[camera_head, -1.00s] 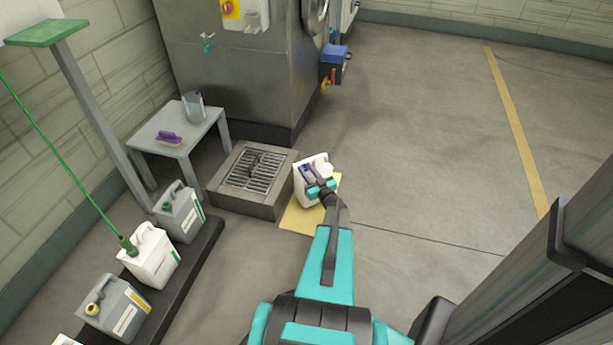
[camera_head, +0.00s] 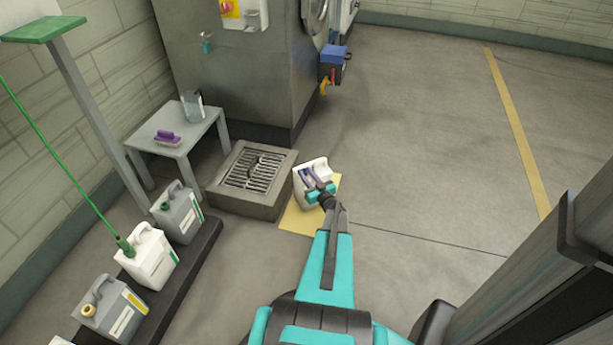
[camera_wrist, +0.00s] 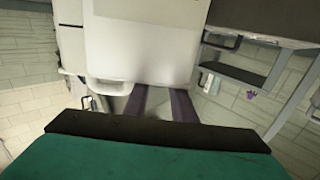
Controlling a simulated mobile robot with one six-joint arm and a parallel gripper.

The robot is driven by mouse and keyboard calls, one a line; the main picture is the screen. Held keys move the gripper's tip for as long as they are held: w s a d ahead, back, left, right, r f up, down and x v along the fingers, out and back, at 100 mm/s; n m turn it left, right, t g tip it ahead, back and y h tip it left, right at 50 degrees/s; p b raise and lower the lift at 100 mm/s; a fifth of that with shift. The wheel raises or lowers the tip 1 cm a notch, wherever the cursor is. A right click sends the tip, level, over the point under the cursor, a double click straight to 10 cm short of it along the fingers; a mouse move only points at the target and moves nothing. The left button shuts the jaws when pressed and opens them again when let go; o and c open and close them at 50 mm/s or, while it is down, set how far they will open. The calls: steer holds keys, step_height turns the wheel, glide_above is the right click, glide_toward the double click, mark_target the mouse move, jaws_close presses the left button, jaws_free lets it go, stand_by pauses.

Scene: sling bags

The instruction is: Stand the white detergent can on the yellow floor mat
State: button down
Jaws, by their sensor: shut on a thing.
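The white detergent can (camera_head: 312,172) is in my gripper (camera_head: 320,189) in the head view, over the yellow floor mat (camera_head: 301,219). The gripper is shut on the can, and my arm hides part of it. The can looks close to upright and at or just above the mat; I cannot tell whether its base touches. The mat shows at the can's front and right. In the wrist view the can's white body (camera_wrist: 130,45) fills the upper middle, with the dark gripper fingers (camera_wrist: 160,104) in front of it.
A floor drain with a raised rim (camera_head: 240,207) lies just left of the mat. Several other cans, one white (camera_head: 150,258), stand on a dark low rack (camera_head: 183,285) at the left. A grey table (camera_head: 190,132) stands behind. The floor at the right is clear.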

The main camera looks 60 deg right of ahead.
stand_by(0.3)
steer(key=c, duration=1.5)
jaws_free()
steer(key=shift+f, duration=0.1)
steer(key=shift+r, duration=0.2)
steer(key=p+v, duration=0.2)
steer(key=v, duration=1)
